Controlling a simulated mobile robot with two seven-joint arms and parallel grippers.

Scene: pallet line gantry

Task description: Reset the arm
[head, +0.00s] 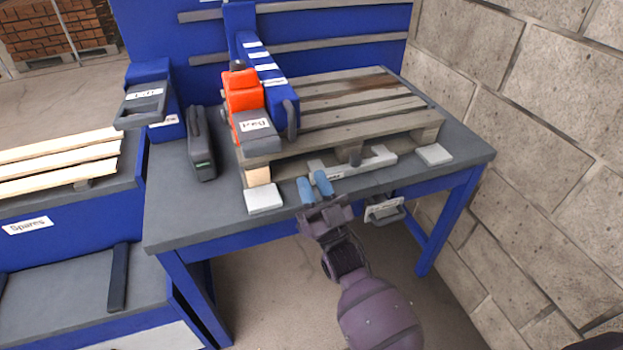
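A blue arm (266,72) with white labels reaches forward from the blue back frame over the left part of a wooden pallet (340,118). An orange unit (241,92) sits beside it, with a grey labelled block (256,131) at its front, by the pallet's front left corner. My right gripper (314,188) is at the table's front edge, in front of the pallet. Its two blue fingertips are apart with a narrow gap, and nothing shows between them. My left gripper is out of view.
The grey-topped table (200,212) has white pads (264,198) near the pallet corners. A grey handle (385,210) hangs below the front edge. A dark upright device (201,145) and a labelled grey handle (143,104) stand left. A block wall (530,130) is at right.

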